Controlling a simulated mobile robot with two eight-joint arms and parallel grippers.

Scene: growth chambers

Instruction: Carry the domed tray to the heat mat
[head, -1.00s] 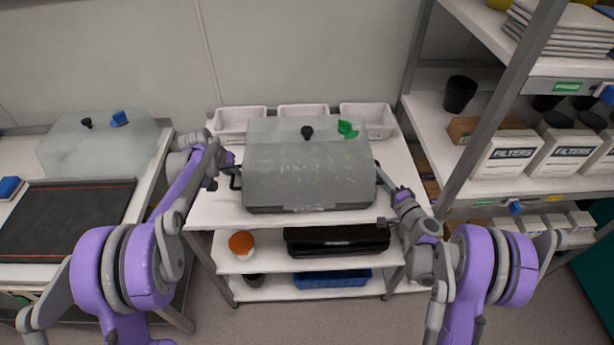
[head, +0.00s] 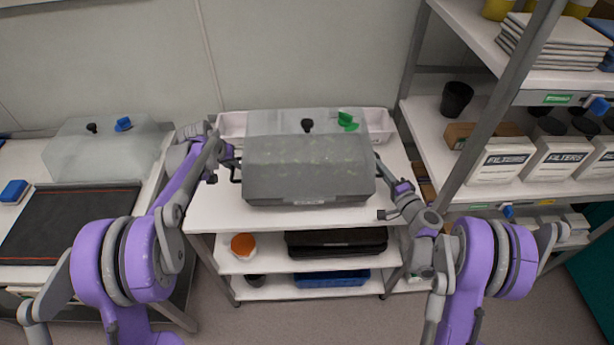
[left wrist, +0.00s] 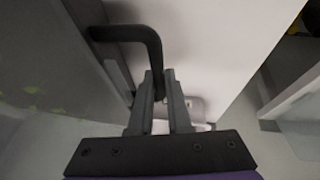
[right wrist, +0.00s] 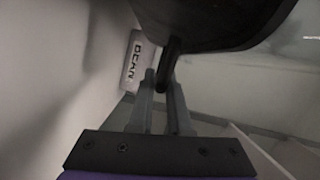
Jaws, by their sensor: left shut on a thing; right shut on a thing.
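The domed tray (head: 308,182), a dark tray under a cloudy clear dome with a black knob and a green tab, is held in the middle, level and seemingly just above the white cart top. My left gripper (head: 236,165) is shut on its left black handle (left wrist: 150,45). My right gripper (head: 382,172) is shut on its right handle (right wrist: 171,55). The heat mat (head: 70,222), black with orange lines, lies flat on the left bench. The gap under the tray is hard to see.
An empty clear dome (head: 100,155) and a blue block (head: 13,191) are on the left bench near the mat. White bins (head: 232,125) stand behind the tray. A shelf rack (head: 465,150) with filter boxes is close on the right. The mat's surface is clear.

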